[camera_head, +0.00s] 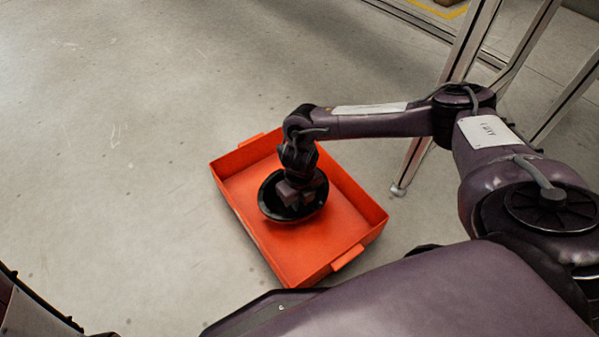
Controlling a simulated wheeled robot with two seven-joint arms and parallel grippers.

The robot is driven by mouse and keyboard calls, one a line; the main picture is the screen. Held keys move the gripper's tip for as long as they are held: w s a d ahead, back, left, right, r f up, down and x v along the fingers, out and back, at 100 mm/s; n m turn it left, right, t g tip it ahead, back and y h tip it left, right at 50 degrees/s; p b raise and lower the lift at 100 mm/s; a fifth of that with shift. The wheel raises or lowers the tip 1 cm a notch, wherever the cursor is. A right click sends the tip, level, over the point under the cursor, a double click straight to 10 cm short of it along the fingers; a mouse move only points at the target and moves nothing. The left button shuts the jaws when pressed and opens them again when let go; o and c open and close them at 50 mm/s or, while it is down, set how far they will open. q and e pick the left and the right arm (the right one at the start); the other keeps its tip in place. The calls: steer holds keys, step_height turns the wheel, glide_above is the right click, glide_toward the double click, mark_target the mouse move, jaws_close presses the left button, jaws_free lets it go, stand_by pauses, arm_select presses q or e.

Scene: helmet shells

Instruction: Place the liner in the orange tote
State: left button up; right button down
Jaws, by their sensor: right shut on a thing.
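The orange tote (330,237) sits on the floor in the middle of the head view, open at the top. The liner (268,200) is a black, round, bowl-like shell. It is within the tote's outline, toward its left middle. My right gripper (296,200) comes down over the tote and is shut on the liner. The gripper hides part of the liner's inside. I cannot tell whether the liner touches the tote's floor or hangs just above it. My left gripper is out of view.
A metal frame with slanted legs (411,163) stands to the right of the tote, behind my right arm. The concrete floor (110,130) to the left is clear. A yellow floor line (440,10) shows at the top.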

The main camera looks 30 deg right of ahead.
steer(key=shift+r, duration=0.15)
steer(key=c, duration=1.9)
jaws_free()
steer(key=shift+f, duration=0.2)
steer(key=o, duration=0.5)
steer(key=shift+r, duration=0.1)
